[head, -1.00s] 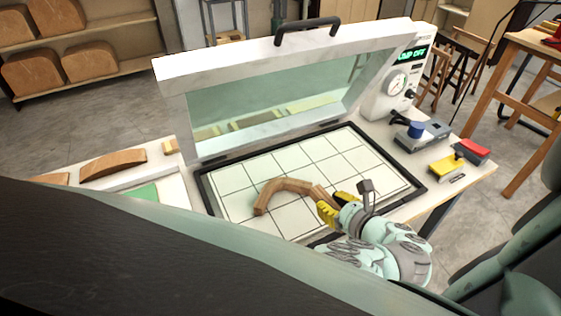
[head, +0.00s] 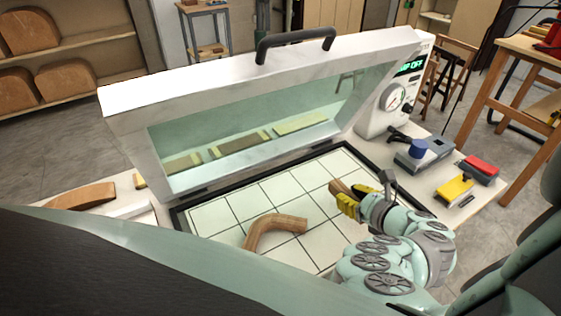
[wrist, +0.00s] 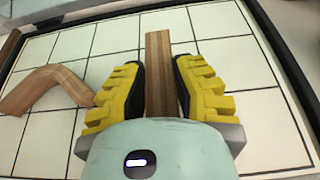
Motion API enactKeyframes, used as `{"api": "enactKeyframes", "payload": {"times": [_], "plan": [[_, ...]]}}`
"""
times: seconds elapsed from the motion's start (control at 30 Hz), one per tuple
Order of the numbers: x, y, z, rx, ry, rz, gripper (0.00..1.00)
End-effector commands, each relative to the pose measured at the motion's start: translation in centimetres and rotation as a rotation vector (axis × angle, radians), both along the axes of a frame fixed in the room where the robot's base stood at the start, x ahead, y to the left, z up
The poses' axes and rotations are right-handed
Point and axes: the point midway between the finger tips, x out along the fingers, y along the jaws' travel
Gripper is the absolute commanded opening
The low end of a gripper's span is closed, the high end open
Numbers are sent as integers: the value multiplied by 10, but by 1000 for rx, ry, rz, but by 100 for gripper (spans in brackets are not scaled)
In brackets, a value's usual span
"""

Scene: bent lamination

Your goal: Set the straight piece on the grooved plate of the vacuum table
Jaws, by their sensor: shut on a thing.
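My gripper (head: 352,197) has yellow ridged fingers and is shut on the straight piece (head: 339,187), a short brown wooden strip. In the wrist view, the straight piece (wrist: 158,55) runs lengthwise between the two fingers, its far end sticking out past them. It is over the white grooved plate (head: 312,177), which has a dark grid of lines and a black rim. I cannot tell whether the piece touches the plate. A bent wooden piece (head: 272,228) lies on the plate to the left, apart from the straight piece; it also shows in the wrist view (wrist: 45,85).
The vacuum table's white framed lid (head: 125,105) stands raised behind the plate. A gauge box (head: 392,98) reading OFF is at the back right. A blue-topped device (head: 420,150) and yellow and red blocks (head: 455,187) sit on the right side. A curved wooden block (head: 82,197) lies at the left.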

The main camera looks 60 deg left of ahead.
Motion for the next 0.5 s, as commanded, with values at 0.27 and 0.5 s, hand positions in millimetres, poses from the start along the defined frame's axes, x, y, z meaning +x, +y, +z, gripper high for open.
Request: {"api": "enactKeyframes", "payload": {"times": [0.27, 0.5], "plan": [[9, -1, -16, 0, 0, -4, 0], [17, -5, -39, 1, 0, -9, 0]]}}
